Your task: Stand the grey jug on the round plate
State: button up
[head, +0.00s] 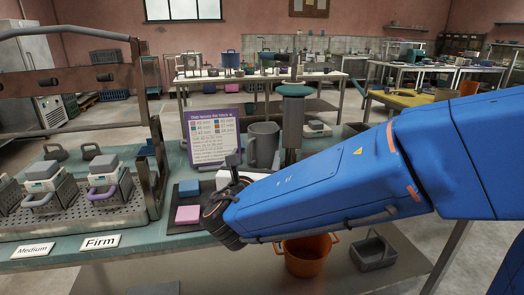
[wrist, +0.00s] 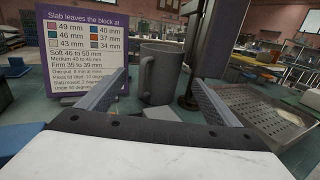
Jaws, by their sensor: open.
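The grey jug (head: 263,143) stands upright on the green bench, just beyond my wrist, in the head view. In the wrist view the jug (wrist: 160,72) is straight ahead, with its handle to the left. My gripper (wrist: 158,78) is open and empty, its two fingers spread to either side of the jug in the picture. I cannot tell whether the tips reach it. In the head view my arm hides most of the gripper. A round green disc (head: 294,90) tops a grey post right of the jug; I cannot tell if it is the round plate.
A purple sign (head: 212,137) stands left of the jug. Blue (head: 189,187) and pink (head: 187,214) blocks lie on a dark board nearer me. A perforated tray (wrist: 262,112) lies right of my gripper. The post (wrist: 193,50) rises close behind the jug's right side.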

send_near(266, 131)
jog(key=w, duration=0.4)
jog(key=shift+w+d+f, duration=0.1)
jog(key=shift+w+d, duration=0.05)
jog(key=shift+w, duration=0.1)
jog(key=shift+c, duration=0.7)
jog(key=c, duration=1.4)
